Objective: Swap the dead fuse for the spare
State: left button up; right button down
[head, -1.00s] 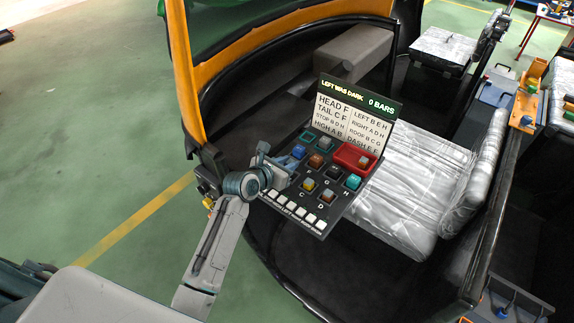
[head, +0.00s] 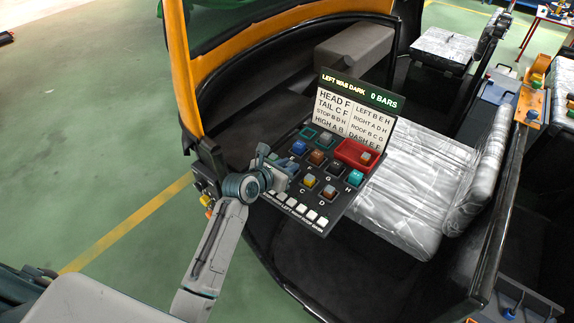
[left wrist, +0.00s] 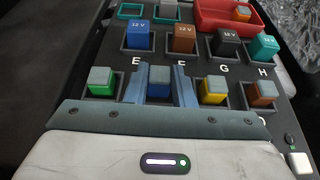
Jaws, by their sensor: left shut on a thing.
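The fuse panel (head: 322,222) has two rows of sockets with coloured blocks. My left gripper (head: 284,174) is at its front row. In the left wrist view the fingers are closed on either side of a blue fuse with a grey top (left wrist: 159,80), between a green fuse (left wrist: 101,81) and a yellow fuse (left wrist: 214,90). I cannot tell whether the held fuse is clear of its socket. A grey-topped orange fuse (left wrist: 242,12) lies in the red tray (head: 350,147). The sign (head: 356,112) reads "LEFT WAS DARK" and "0 BARS". My right gripper is out of view.
Behind the held fuse stand blue (left wrist: 139,36), brown (left wrist: 183,39), black (left wrist: 226,43) and teal (left wrist: 263,47) blocks. White buttons (head: 300,208) line the front edge. A plastic-wrapped seat (head: 405,190) lies right of the panel.

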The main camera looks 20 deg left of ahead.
pick_arm(q)
jog(key=shift+f, duration=0.4)
jog(key=o, duration=1)
jog(key=shift+o, duration=0.2)
jog(key=shift+s, duration=0.1)
